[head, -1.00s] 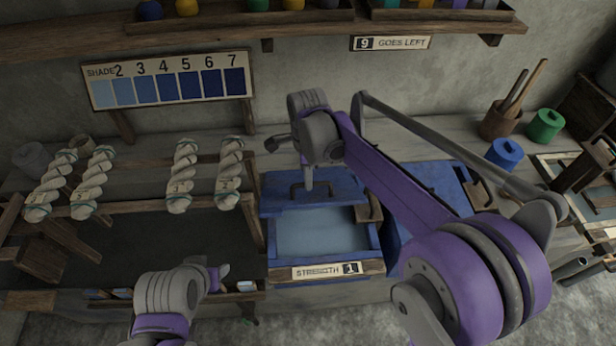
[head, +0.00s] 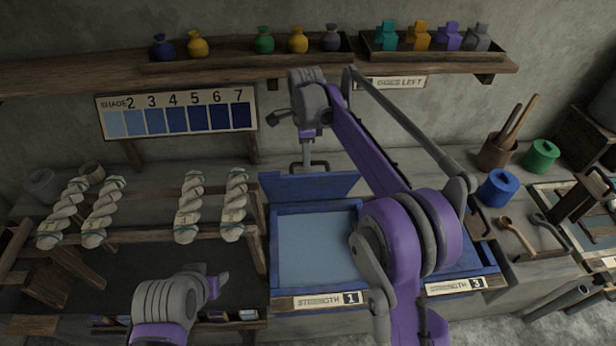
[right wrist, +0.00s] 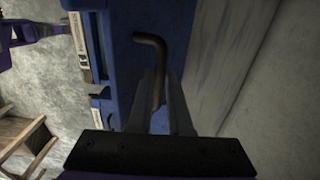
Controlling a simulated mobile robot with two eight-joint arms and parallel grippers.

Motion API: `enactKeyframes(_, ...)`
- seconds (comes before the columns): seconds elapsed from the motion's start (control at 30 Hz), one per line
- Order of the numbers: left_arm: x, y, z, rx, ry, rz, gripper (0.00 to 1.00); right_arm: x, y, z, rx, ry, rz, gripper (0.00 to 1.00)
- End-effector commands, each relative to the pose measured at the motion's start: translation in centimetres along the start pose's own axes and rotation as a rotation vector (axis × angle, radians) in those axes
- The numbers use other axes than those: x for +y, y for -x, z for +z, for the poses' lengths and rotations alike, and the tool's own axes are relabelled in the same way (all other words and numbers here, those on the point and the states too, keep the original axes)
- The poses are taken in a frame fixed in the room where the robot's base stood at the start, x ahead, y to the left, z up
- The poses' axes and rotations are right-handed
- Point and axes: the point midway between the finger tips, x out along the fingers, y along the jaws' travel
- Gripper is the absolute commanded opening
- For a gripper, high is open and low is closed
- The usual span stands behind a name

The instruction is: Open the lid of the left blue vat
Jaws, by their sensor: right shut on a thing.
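The left blue vat (head: 275,262), labelled Strength 1, stands in the middle of the head view with pale blue liquid showing inside. Its blue lid (head: 285,187) is tilted up at the back edge of the vat, clear of the opening. My right gripper (head: 307,168) is shut on the dark lid handle (head: 322,166). In the right wrist view the bent handle (right wrist: 152,70) runs between the two fingers, with the blue lid face (right wrist: 180,50) behind it. My left gripper (head: 214,286) is low at the left front, away from the vat; its jaw state is unclear.
A second blue vat (head: 488,276), labelled Strength 3, adjoins on the right, partly hidden by my right arm. Yarn skeins (head: 187,208) hang on a wooden rack at left. A blue pot (head: 499,187) and wooden ladle (head: 515,232) lie right. A bottle shelf (head: 100,75) runs above.

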Motion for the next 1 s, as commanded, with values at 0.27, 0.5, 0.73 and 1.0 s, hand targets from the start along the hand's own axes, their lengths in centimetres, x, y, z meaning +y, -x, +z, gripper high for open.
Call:
enactKeyframes(0.27,0.0,0.0,0.0,0.0,0.0,0.0,0.5,-3.5,0.1,0.0,0.0,-0.001,-0.002,0.0)
enactKeyframes(0.5,0.0,0.0,0.0,0.0,0.0,0.0,0.5,-4.7,0.2,0.0,0.0,-0.001,-0.001,0.0)
enactKeyframes(0.73,0.0,0.0,0.0,0.0,0.0,0.0,0.5,-4.8,0.2,0.0,0.0,-0.001,0.0,0.0)
enactKeyframes(1.0,0.0,0.0,0.0,0.0,0.0,0.0,0.5,-4.7,0.2,0.0,0.0,-0.001,0.001,0.34)
